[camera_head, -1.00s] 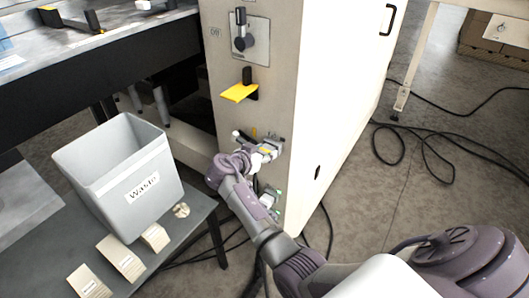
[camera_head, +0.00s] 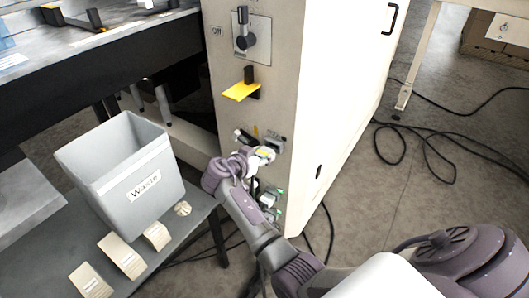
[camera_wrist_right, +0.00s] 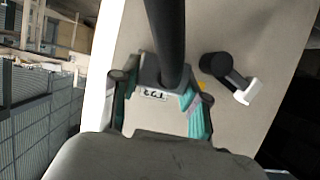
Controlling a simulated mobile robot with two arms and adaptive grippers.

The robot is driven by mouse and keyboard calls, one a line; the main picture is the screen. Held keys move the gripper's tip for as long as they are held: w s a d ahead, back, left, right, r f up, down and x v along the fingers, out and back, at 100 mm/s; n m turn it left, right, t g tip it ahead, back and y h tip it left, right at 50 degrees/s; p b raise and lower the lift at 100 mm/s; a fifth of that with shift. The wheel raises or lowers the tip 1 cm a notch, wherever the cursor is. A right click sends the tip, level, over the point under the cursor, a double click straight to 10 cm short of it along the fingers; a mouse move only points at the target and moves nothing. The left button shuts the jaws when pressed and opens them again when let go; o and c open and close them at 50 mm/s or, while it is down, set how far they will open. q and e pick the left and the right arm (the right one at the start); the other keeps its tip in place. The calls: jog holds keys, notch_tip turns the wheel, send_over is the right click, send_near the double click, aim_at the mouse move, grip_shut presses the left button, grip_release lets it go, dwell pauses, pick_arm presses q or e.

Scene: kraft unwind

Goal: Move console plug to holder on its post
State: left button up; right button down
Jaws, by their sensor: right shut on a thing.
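My right gripper (camera_head: 262,155) is in front of the beige cabinet's narrow face. In the right wrist view its teal-padded fingers (camera_wrist_right: 160,100) are on either side of a grey plug (camera_wrist_right: 150,73) with a small label and a thick black cable or handle running up. I take this to be the console plug, gripped; its far end is hidden. In the head view a grey socket panel (camera_head: 276,142) shows just behind the gripper. Below it, a small grey fitting with green parts (camera_head: 268,198) may be the holder; I cannot tell. My left gripper is not in view.
The beige cabinet (camera_head: 340,100) has a yellow bracket (camera_head: 241,91) and an Off switch (camera_head: 242,40) above. A grey waste bin (camera_head: 113,190) stands on the low table. Cables lie on the floor.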

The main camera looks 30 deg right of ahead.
jog(key=shift+s+a, duration=0.25)
jog(key=shift+a, duration=0.4)
jog(key=shift+s+a, duration=0.3)
jog(key=shift+a, duration=0.4)
jog(key=shift+s+a, duration=0.25)
jog(key=shift+a, duration=0.4)
